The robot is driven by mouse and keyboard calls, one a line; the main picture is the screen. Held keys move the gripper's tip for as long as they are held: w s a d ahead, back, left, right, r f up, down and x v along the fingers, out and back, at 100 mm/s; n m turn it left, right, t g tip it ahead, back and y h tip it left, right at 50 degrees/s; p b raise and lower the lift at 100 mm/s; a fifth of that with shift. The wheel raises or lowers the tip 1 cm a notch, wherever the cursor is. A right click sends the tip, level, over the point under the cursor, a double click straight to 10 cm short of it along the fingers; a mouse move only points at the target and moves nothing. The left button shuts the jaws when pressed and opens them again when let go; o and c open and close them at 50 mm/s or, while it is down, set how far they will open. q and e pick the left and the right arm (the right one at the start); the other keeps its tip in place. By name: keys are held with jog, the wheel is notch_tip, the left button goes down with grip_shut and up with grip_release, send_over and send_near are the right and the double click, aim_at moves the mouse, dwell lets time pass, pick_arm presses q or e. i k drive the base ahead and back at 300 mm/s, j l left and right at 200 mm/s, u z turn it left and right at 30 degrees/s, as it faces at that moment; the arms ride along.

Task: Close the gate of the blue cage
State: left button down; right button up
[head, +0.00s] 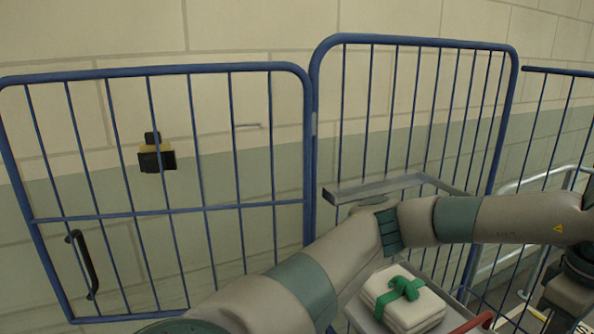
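The blue cage (411,41) has upright blue bars and stands against the wall, from the middle to the right of the head view. A blue barred gate panel (166,212) stands swung out to the left, joined to the cage along an upright post near the middle. A black handle (84,265) is on the gate's far left side. One of my arms crosses in front of the cage from the bottom middle to the right edge, apart from the gate handle. I cannot make out fingertips of either gripper.
A white parcel with a green ribbon (403,297) lies low at the cage, partly behind my arm. A grey metal shelf edge (375,188) is above it. A black and yellow object (156,155) shows among the gate bars. A red bar (474,323) is at the bottom.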

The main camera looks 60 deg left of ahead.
aim_at(148, 165)
jog(key=k, duration=1.4)
